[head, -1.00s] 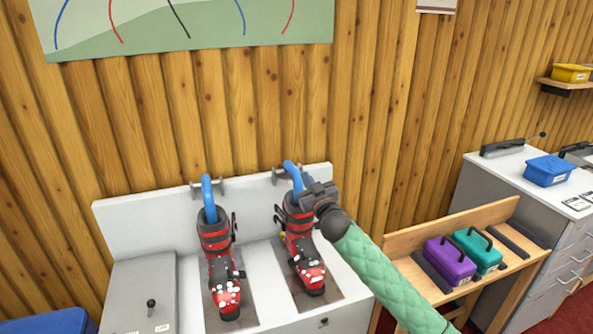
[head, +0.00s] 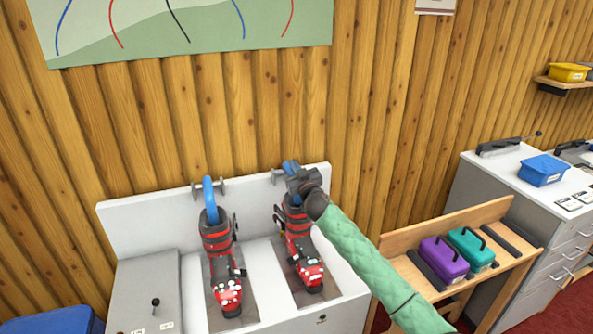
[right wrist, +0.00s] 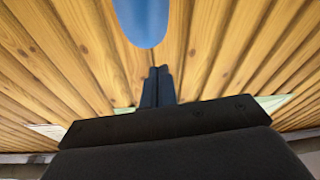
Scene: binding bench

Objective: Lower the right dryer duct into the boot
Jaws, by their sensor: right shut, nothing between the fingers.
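The right dryer duct (head: 290,166) is a blue bent tube at the bench's back panel. My right gripper (head: 298,180) is shut and empty, right at the duct and above the boot's top. In the right wrist view, its closed fingers (right wrist: 158,86) point at the wall, with the blue duct (right wrist: 142,18) just beyond them. My left gripper is out of view.
A second boot (head: 220,260) stands to the left with its own blue duct (head: 209,192) reaching its top. A grey box with a lever (head: 145,290) is at the bench's left. A wooden stand (head: 405,238) with purple and teal cases is at right.

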